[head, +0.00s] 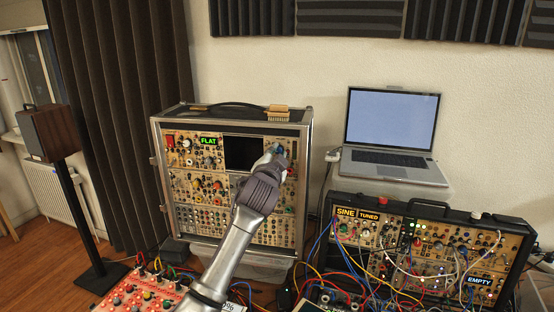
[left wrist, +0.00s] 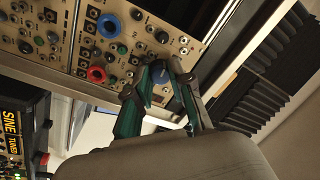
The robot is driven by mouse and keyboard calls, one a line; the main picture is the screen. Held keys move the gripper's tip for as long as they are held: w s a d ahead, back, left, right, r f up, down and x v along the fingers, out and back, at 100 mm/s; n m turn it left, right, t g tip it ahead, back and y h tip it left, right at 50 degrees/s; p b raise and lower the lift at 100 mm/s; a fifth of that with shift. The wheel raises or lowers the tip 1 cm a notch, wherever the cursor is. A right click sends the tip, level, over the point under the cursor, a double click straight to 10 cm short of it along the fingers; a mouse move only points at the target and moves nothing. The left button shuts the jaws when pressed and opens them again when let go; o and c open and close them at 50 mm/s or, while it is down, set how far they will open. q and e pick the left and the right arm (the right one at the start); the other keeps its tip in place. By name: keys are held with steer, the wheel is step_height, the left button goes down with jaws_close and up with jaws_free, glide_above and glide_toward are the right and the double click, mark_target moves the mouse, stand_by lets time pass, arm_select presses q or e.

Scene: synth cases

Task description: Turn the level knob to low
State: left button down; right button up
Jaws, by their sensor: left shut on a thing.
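My left gripper (head: 273,160) reaches up to the right part of the tall synth case (head: 305,190). In the head view the gripper largely covers this spot. My right gripper is not in view.
Close to the held knob are a red knob (left wrist: 97,75) and a larger blue knob (left wrist: 109,25). A low synth case (head: 345,198) with many patch cables stands at right, below a laptop (head: 390,120). A speaker (head: 50,132) stands at left.

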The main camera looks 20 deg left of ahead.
arm_select(q)
steer(key=n+b, duration=0.1)
steer(key=n, duration=0.3)
steer(key=shift+f, duration=0.1)
steer(key=shift+n+y, duration=0.3)
steer(key=shift+n, duration=1.7)
steer(key=c, duration=1)
jaws_free()
steer(key=s, duration=0.4)
steer(key=s+d, duration=0.1)
steer(key=s, duration=0.7)
steer(key=shift+d+f, duration=0.1)
steer(key=shift+d, duration=0.3)
